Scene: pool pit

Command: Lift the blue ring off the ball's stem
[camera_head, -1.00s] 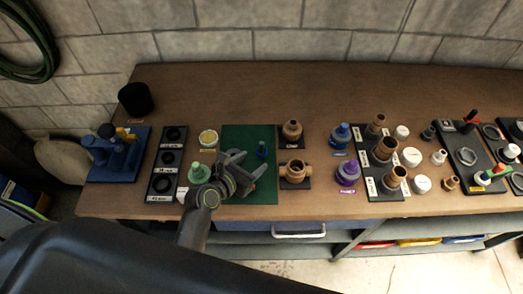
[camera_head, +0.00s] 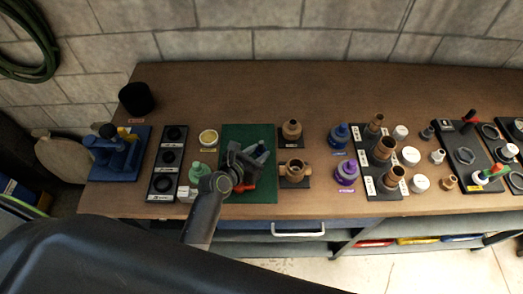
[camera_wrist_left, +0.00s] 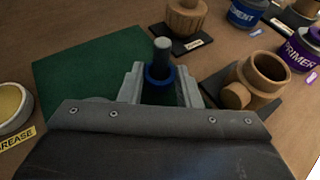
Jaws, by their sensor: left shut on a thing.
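The blue ring (camera_wrist_left: 157,83) sits around the dark grey-blue stem (camera_wrist_left: 162,50) in the left wrist view, and the stem's top stands out above it. My left gripper (camera_wrist_left: 160,79) has one finger on each side of the ring and is shut on it. In the head view the left gripper (camera_head: 258,153) is over the green mat (camera_head: 238,133), and the stem's top (camera_head: 264,146) shows between its fingertips. The ball below the ring is hidden by the gripper. My right gripper is not in view.
Brass fittings (camera_head: 292,129) on black pads stand just right of the mat. A grease tin (camera_head: 208,137) and a green bottle (camera_head: 198,170) are to the left. Blue cement (camera_head: 340,134) and purple primer cans stand farther right. The back of the bench is clear.

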